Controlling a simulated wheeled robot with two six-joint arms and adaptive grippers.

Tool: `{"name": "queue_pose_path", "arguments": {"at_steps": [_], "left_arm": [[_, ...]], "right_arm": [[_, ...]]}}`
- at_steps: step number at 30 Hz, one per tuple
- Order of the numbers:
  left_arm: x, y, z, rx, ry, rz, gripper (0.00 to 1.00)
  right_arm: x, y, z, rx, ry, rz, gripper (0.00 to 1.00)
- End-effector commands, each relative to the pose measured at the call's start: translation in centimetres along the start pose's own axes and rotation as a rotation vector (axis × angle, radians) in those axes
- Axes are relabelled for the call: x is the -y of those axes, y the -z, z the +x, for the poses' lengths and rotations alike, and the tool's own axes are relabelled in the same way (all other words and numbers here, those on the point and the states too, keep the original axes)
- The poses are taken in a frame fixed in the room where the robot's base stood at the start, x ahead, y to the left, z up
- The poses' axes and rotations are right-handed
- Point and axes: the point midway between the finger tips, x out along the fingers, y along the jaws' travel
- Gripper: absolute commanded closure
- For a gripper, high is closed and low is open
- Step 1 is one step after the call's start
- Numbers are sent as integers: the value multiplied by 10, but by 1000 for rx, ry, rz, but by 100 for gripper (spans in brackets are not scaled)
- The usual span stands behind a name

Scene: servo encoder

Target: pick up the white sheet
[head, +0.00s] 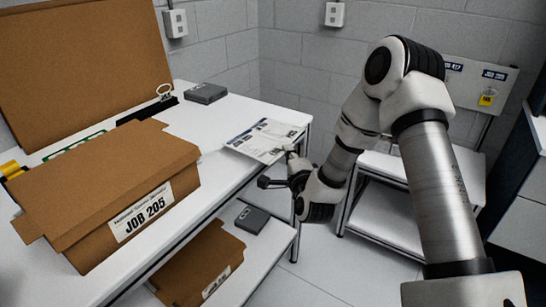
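The white sheet (262,137), printed with text and dark pictures, lies at the right end of the white table, its near corner at the table's front edge. My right gripper (277,168) is just in front of and below that near edge, at the table's side. Its fingers look spread apart, with nothing seen between them. Whether a fingertip touches the sheet I cannot tell. My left gripper is not in view.
A brown box labelled JOB 205 (108,185) stands on the table (215,120) at left. A dark grey case (205,93) lies at the back. A lower shelf holds another brown box (200,265) and a small grey box (252,219). A white cart (385,215) stands at right.

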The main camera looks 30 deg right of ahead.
Motion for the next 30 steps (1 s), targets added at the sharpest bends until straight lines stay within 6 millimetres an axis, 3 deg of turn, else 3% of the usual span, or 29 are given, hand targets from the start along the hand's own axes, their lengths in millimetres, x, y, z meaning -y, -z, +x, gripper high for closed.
{"name": "queue_pose_path", "arguments": {"at_steps": [6, 12, 18, 30], "left_arm": [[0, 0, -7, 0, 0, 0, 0], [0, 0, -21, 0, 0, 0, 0], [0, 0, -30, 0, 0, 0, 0], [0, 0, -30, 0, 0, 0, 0]], "right_arm": [[7, 54, -18, -8, -1, 13, 100], [13, 88, -30, -5, 1, 9, 100], [12, 103, -36, -2, 1, 3, 100], [10, 105, -37, 1, 0, -1, 100]]}}
